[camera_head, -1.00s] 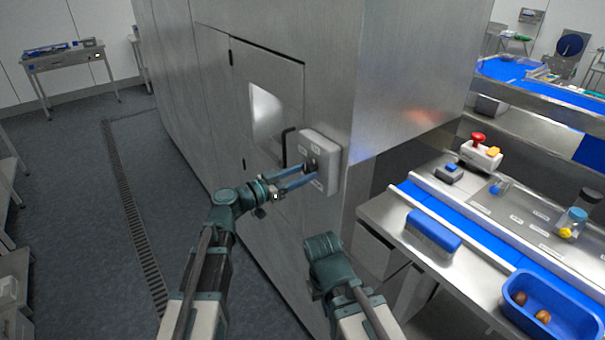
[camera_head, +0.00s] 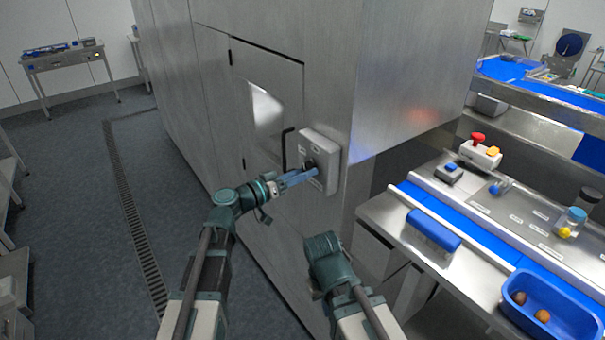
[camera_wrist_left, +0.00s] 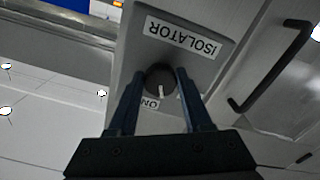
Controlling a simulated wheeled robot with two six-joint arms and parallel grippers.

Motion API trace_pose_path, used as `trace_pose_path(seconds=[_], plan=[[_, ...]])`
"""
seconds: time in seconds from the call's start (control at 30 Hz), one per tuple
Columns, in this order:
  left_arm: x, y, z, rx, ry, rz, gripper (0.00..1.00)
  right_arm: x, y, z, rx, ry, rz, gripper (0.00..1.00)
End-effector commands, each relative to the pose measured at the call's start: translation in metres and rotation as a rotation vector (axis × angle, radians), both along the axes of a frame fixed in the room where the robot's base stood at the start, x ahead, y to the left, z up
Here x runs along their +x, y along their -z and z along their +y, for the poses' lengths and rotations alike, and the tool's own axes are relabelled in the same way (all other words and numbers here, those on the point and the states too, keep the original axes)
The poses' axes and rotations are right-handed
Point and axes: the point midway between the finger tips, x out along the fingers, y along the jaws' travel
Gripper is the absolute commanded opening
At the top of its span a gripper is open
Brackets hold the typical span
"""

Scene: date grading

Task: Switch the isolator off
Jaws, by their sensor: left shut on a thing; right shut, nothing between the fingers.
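The isolator is a pale grey box (camera_head: 329,152) on the steel cabinet's side, with a dark round knob. In the left wrist view the knob (camera_wrist_left: 160,79) has a white pointer mark toward the bottom of the picture, near a partly hidden ON label (camera_wrist_left: 151,103). The ISOLATOR label (camera_wrist_left: 183,37) reads upside down there. My left gripper (camera_head: 312,173) is shut on the knob, one finger on each side; it also shows in the left wrist view (camera_wrist_left: 160,88). My right arm is low in the head view; its fingers do not show.
A black door handle (camera_head: 285,148) is just left of the isolator box. To the right stand a steel bench with a blue belt (camera_head: 485,238), a blue tray with dates (camera_head: 572,309) and a red-button box (camera_head: 483,155).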

Motion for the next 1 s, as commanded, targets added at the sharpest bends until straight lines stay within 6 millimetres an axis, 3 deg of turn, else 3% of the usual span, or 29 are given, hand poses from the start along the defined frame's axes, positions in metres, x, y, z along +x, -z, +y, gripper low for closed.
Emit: trace_pose_path(seconds=[0.6,1.0], plan=[[-0.0016,-0.002,-0.0011,-0.326,-0.001,0.45,0.0,0.0,-0.002,0.0,0.0,0.001,0.0,0.0],[-0.0019,-0.0028,-0.0012,-0.45,-0.002,0.619,0.0,0.0,-0.0028,0.0,0.0,0.001,0.0,0.0]])
